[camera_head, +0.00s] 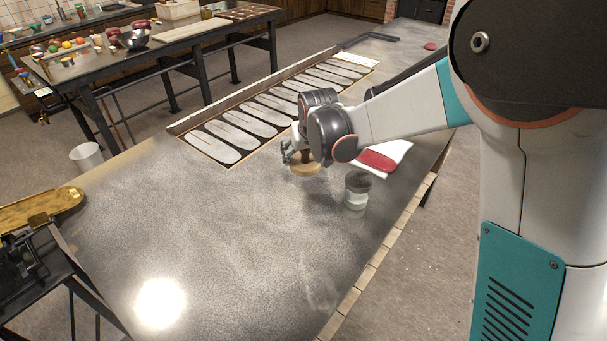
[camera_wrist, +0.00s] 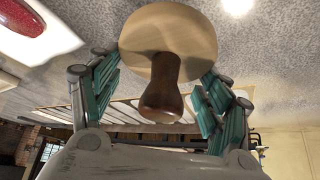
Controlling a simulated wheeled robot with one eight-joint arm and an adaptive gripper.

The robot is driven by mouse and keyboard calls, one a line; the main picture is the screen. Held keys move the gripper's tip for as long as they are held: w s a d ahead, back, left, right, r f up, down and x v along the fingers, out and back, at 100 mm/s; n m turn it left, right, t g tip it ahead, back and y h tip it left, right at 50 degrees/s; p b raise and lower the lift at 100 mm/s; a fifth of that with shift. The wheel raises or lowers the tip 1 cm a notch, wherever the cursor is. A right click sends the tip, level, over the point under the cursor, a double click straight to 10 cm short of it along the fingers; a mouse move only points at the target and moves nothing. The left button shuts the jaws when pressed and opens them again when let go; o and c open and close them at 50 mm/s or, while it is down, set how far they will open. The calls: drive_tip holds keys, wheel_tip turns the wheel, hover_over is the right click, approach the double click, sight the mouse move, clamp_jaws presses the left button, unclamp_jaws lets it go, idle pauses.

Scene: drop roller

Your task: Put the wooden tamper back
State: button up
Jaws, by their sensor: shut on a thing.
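The wooden tamper (camera_head: 305,169) has a pale round disc and a dark brown turned handle. In the wrist view the tamper (camera_wrist: 165,38) stands between my fingers, with its handle toward my palm and its disc away from it. My gripper (camera_head: 294,153) is shut on it, with the jointed teal-padded fingers (camera_wrist: 162,84) on either side of the handle. In the head view the disc is at or just above the dusted grey worktop (camera_head: 230,210); I cannot tell whether it touches. My wrist hides part of the handle there.
A glass jar (camera_head: 357,194) stands close to the right of the tamper. Behind it a red oval piece (camera_head: 378,160) lies on a white sheet. A long tray (camera_head: 192,148) of pale oval shapes runs along the back. The front-left worktop is clear.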

sight(304, 179)
drive_tip(key=shift+f+b, duration=0.8)
drive_tip(key=shift+f, duration=2.35)
drive_tip(key=shift+f, duration=0.1)
drive_tip(key=o, duration=1)
drive_tip(key=shift+s+r, duration=0.1)
drive_tip(key=shift+r, duration=0.3)
drive_tip(key=p+v, duration=0.3)
drive_tip(key=v, duration=0.8)
drive_tip(key=shift+s+d+r, duration=0.1)
drive_tip(key=shift+s+r, duration=0.05)
drive_tip(key=shift+r, duration=0.05)
